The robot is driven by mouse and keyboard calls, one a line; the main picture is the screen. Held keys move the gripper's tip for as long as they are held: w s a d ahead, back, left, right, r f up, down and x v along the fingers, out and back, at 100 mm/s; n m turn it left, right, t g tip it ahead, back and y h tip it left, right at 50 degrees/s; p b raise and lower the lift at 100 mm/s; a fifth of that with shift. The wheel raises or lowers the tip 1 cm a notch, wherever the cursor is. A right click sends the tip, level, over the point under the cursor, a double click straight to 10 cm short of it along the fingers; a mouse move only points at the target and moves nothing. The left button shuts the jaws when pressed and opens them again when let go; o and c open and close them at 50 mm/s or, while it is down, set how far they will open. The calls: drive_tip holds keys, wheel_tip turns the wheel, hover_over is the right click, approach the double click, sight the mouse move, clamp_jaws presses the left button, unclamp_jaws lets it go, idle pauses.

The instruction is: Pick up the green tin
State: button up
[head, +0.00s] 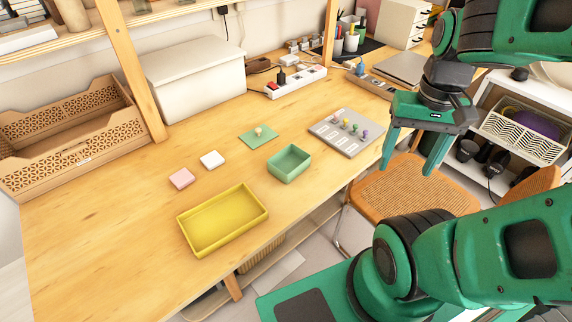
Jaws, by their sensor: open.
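The green tin (289,164) is a small open rectangular box standing upright on the wooden table, right of the middle and near its front edge. It looks empty. A flat green square plate with a pale knob (257,136), perhaps a lid, lies just behind and left of it. My gripper (406,170) hangs to the right of the tin, with its fingers pointing down. It is open and empty, apart from the tin, and appears over the table's right edge and the chair.
A yellow tray (222,245) lies in front left of the tin. A grey board with coloured knobs (346,131) lies between tin and gripper. Pink (181,178) and white (212,159) blocks sit left. A wicker chair (415,192) stands below my gripper. The table's left front is clear.

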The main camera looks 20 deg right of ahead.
drive_tip(key=o, duration=0.4)
drive_tip(key=w, duration=0.3)
drive_tip(key=w+a+m, duration=0.1)
drive_tip(key=w, duration=0.2)
drive_tip(key=w+m, duration=0.1)
drive_tip(key=w, duration=0.2)
drive_tip(key=shift+a+h, duration=0.3)
drive_tip(key=shift+a, duration=0.1)
drive_tip(key=shift+c, duration=0.2)
drive_tip(key=m, duration=0.5)
hover_over(289, 167)
wheel_tip(289, 167, down, 9)
drive_tip(key=shift+d+r, duration=0.1)
drive_tip(key=shift+d, duration=0.05)
drive_tip(key=shift+s+f, duration=0.1)
drive_tip(key=shift+f, duration=2.85)
drive_tip(key=c, duration=1.2)
